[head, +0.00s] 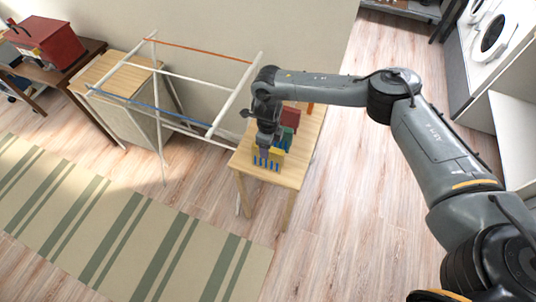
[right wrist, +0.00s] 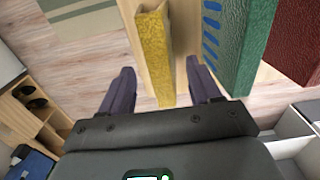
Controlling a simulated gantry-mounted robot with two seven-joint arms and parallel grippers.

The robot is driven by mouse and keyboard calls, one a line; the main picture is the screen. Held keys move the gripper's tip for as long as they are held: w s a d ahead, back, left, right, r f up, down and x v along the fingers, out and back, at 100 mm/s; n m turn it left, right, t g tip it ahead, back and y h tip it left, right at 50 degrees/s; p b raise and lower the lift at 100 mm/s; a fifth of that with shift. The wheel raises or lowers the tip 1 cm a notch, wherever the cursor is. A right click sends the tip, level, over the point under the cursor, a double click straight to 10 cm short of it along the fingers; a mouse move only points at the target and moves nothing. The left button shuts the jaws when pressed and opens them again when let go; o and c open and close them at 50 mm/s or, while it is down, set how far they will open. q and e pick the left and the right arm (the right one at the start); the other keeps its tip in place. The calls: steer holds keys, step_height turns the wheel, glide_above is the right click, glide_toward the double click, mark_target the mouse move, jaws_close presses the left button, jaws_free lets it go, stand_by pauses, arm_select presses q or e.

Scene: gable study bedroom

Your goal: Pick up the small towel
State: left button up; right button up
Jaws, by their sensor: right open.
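My right gripper (head: 263,150) is low over a small wooden table (head: 295,172). In the right wrist view the open right gripper (right wrist: 158,76) has a finger on each side of a thin, upright yellow piece with a rough, cloth-like surface (right wrist: 154,55). Its fingers appear apart from it. The yellow piece also shows in the head view (head: 276,155). It may be the small towel, but I cannot tell for sure. A green piece (right wrist: 244,45) and a dark red piece (right wrist: 297,40) stand to its right. My left gripper is not in view.
Blue strips (right wrist: 211,30) show between the yellow and green pieces. A white drying rack (head: 210,132) stands close left of the table. A striped rug (head: 120,225) lies in front. White washing machines (head: 490,40) stand at far right. The floor right of the table is clear.

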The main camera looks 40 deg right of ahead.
steer(key=shift+f, duration=1.2)
steer(key=shift+c, duration=0.2)
jaws_close()
